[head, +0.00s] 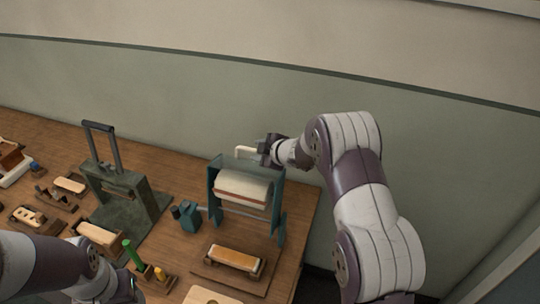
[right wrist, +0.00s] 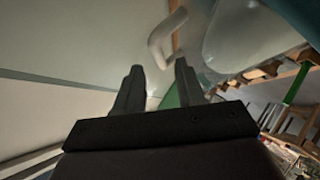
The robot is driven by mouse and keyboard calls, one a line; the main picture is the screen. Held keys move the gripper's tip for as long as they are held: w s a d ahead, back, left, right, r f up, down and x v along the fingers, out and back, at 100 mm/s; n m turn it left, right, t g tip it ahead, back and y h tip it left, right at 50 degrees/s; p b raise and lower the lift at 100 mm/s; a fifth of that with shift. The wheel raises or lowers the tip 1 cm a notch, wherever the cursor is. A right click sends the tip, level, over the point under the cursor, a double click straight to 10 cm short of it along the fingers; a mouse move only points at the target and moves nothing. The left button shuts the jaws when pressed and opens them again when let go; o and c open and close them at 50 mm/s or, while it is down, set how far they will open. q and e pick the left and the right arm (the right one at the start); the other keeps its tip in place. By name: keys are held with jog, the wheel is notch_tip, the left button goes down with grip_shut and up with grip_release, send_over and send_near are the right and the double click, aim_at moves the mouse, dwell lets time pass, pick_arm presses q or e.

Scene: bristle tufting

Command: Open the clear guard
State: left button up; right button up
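The teal roller machine (head: 212,180) stands near the right end of the table, with a pale roller (head: 242,187) between its side plates. A white handle (head: 246,151) stands at its upper back edge and shows large in the right wrist view (right wrist: 160,45). The clear guard (right wrist: 235,40) shows as a pale curved surface beside the handle. My right gripper (head: 264,147) is at the handle's right end. Its fingers (right wrist: 160,80) are apart, with the handle just beyond or between the tips; I see no grip. My left arm is at the bottom left; its fingers are not clear.
A dark green press (head: 118,190) with a tall lever stands left of the machine. A brush block in a tray (head: 234,258) lies in front. Several wooden blocks and fixtures fill the table's left part. The green wall (head: 200,90) rises behind.

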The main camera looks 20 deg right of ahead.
jog(key=b+v, duration=0.1)
jog(key=v, duration=0.6)
jog(key=shift+s+r, duration=0.1)
jog(key=shift+s, duration=0.05)
jog(key=shift+d, duration=0.1)
jog(key=s+d+f+m+g+h+b, duration=0.1)
jog(key=s+d+f+m+g+h, duration=0.35)
jog(key=s+f+m, duration=0.35)
jog(key=s+a+f+m+g+b, duration=0.1)
jog(key=s+a+m+g+b, duration=0.1)
jog(key=s, duration=0.9)
jog(key=s+a+f+m+g+b, duration=0.1)
jog(key=s+a+m+g+b, duration=0.1)
jog(key=s, duration=0.9)
jog(key=a+m+b, duration=0.1)
jog(key=a+m, duration=0.1)
jog(key=a, duration=0.1)
jog(key=shift+a+g, duration=0.35)
jog(key=shift+a, duration=0.05)
